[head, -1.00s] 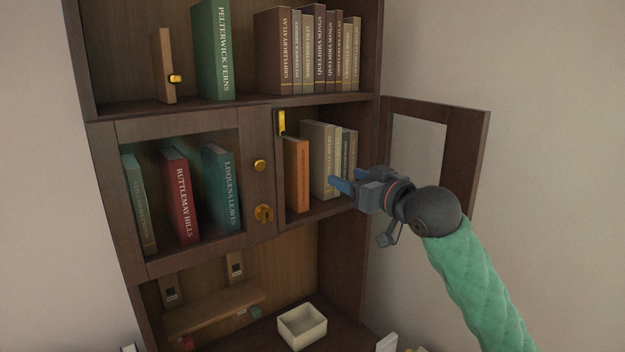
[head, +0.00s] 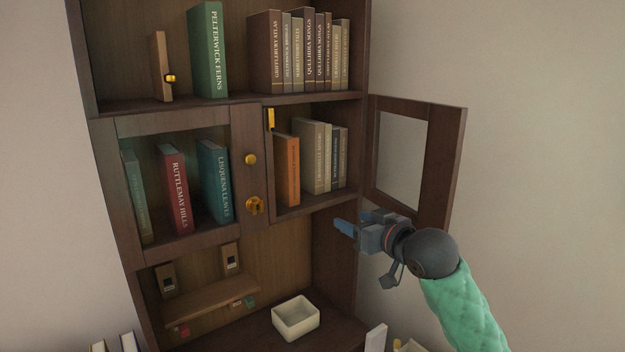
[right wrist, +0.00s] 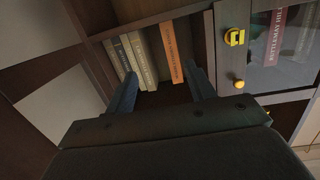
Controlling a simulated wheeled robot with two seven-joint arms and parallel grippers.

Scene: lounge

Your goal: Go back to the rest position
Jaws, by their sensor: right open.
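My right gripper (head: 347,225) is in front of the bookcase, below the right compartment and left of its open door. It is open and empty, with its two blue fingers apart. In the right wrist view the fingers (right wrist: 160,92) point toward the compartment, where an orange book (right wrist: 171,52) and several pale books (right wrist: 132,60) stand. No object is between the fingers. My left gripper is not in view.
The glass-paned right door (head: 415,160) stands open beside my right arm. The left door (head: 180,185) is shut over several books. A cream box (head: 296,318) sits on the lower surface. A small wooden rack (head: 210,297) is below the left door.

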